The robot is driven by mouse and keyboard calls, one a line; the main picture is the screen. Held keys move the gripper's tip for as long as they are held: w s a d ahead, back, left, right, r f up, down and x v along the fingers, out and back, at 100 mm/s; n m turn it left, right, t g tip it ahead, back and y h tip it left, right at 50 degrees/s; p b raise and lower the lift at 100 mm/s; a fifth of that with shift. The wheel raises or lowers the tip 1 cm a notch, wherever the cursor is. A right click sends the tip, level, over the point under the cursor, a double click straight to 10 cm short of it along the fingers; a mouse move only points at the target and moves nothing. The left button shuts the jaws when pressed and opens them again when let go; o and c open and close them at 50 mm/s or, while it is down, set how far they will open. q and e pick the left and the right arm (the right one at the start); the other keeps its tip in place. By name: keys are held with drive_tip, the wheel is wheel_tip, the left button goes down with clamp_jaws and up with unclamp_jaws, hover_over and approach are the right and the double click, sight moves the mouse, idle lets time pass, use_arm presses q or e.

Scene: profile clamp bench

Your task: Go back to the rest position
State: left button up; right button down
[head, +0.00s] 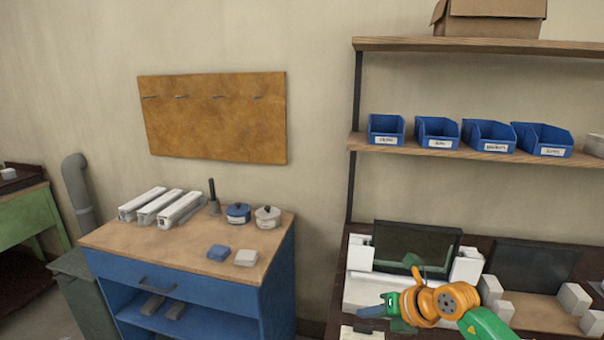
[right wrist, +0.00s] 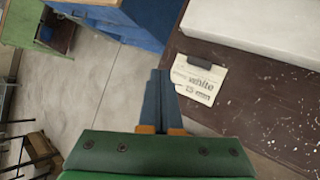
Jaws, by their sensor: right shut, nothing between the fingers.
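My right gripper (head: 366,312) is at the lower right of the head view, over the front left of the dark bench, with its fingers pointing left. In the right wrist view its two blue-grey fingers (right wrist: 160,95) lie together, shut and empty. My left gripper is in neither view.
A white fixture (head: 375,292) and dark panels (head: 415,245) stand on the bench around my right arm. Blue bins (head: 386,130) line the shelf above. A blue cabinet (head: 190,292) with white profiles (head: 160,207) and pots (head: 238,213) stands left. Floor (right wrist: 85,85) shows between.

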drive_tip(key=s+a+r+m+t+y, duration=0.4)
drive_tip(key=a+r+t+y, duration=0.35)
drive_tip(key=a, duration=0.55)
drive_tip(key=d+r+m+t+h, duration=0.3)
drive_tip(key=d+r+m+t, duration=0.1)
drive_tip(key=m, duration=0.5)
drive_tip(key=s+d+f+m+g+h, duration=0.2)
drive_tip(key=s+d+f+m+h, duration=0.2)
drive_tip(key=d+f+m+h, duration=0.95)
drive_tip(key=s+a+f+m+g+y, duration=0.15)
drive_tip(key=s+f+g, duration=0.25)
drive_tip(key=s, duration=0.4)
drive_tip(key=s+f+m+g+y, duration=0.1)
drive_tip(key=s+f+m+g, duration=0.25)
drive_tip(key=s, duration=0.35)
drive_tip(key=s+a+f+m+g+y, duration=0.1)
drive_tip(key=s+f+m+g, duration=0.1)
drive_tip(key=s+f+g, duration=0.45)
drive_tip(key=s+f, duration=0.3)
drive_tip(key=f, duration=1.1)
drive_tip(key=s+d+f+g, duration=0.1)
drive_tip(key=s+d+f, duration=0.1)
drive_tip(key=s+f, duration=0.8)
drive_tip(key=s, duration=0.2)
drive_tip(key=shift+s+d+f, duration=0.25)
drive_tip(key=shift+s+f, duration=0.1)
drive_tip(key=shift+s, duration=0.05)
